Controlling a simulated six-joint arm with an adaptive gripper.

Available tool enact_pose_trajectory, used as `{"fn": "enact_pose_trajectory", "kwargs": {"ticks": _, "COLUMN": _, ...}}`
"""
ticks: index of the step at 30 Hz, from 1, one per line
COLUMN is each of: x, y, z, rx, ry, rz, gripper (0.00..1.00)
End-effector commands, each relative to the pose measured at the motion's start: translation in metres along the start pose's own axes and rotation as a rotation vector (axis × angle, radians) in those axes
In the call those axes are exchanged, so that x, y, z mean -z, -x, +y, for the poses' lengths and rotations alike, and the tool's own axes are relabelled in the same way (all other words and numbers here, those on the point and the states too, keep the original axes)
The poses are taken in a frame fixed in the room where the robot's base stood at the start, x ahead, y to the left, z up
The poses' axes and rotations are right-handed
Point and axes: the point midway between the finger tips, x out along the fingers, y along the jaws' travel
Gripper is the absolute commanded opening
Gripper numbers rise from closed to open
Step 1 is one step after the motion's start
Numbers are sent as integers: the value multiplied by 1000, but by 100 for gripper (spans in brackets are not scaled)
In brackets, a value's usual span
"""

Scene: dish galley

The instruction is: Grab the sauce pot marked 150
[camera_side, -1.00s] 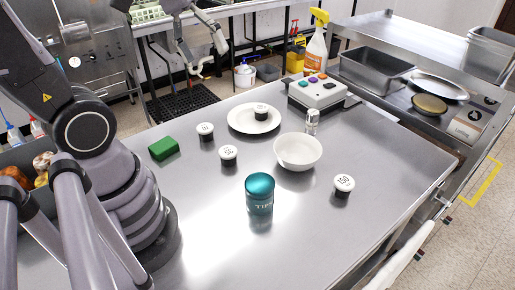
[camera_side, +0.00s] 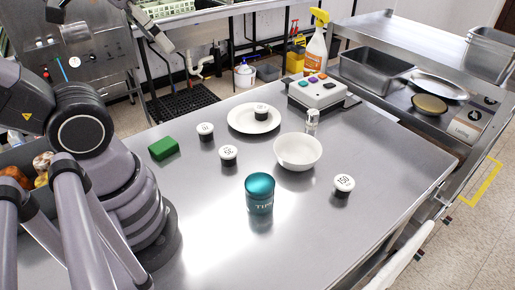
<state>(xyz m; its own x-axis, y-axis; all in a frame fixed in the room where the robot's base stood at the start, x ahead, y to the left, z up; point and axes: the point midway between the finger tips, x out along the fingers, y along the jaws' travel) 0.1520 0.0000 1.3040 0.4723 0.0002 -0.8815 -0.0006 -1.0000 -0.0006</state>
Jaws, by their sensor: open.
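The sauce pot marked 150 (camera_side: 343,186) stands upright on the steel table at the right, a dark pot with a white lid. Other lidded pots stand at centre left: one (camera_side: 206,132) near the green block and one (camera_side: 228,155) in front of it. Another pot (camera_side: 261,110) stands on the white plate (camera_side: 240,124); their markings are too small to read surely. My gripper (camera_side: 164,42) is raised at the upper left, beyond the table's back edge in the picture, open and empty, far from the pot marked 150.
A white bowl (camera_side: 298,152) and teal tips cup (camera_side: 259,196) stand left of the pot marked 150. A green block (camera_side: 163,149), shaker (camera_side: 312,121), button box (camera_side: 317,92) and spray bottle (camera_side: 316,48) are farther back. The table's front right is clear.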

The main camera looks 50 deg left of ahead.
Motion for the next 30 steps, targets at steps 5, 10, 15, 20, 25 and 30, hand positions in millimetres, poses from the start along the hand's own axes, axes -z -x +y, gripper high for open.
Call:
{"fn": "enact_pose_trajectory", "kwargs": {"ticks": 5, "x": 0, "y": 0, "z": 0, "rx": 0, "ry": 1, "rz": 0, "gripper": 77}}
{"fn": "enact_pose_trajectory", "kwargs": {"ticks": 10, "x": 0, "y": 0, "z": 0, "rx": 0, "ry": 1, "rz": 0, "gripper": 86}}
{"fn": "enact_pose_trajectory", "kwargs": {"ticks": 15, "x": 0, "y": 0, "z": 0, "rx": 0, "ry": 1, "rz": 0, "gripper": 91}}
{"fn": "enact_pose_trajectory", "kwargs": {"ticks": 20, "x": 0, "y": 0, "z": 0, "rx": 0, "ry": 1, "rz": 0, "gripper": 91}}
{"fn": "enact_pose_trajectory", "kwargs": {"ticks": 25, "x": 26, "y": -14, "z": 6, "rx": -21, "ry": -11, "rz": 22, "gripper": 91}}
{"fn": "enact_pose_trajectory", "kwargs": {"ticks": 30, "x": 93, "y": -64, "z": 30, "rx": -76, "ry": -32, "rz": 99, "gripper": 91}}
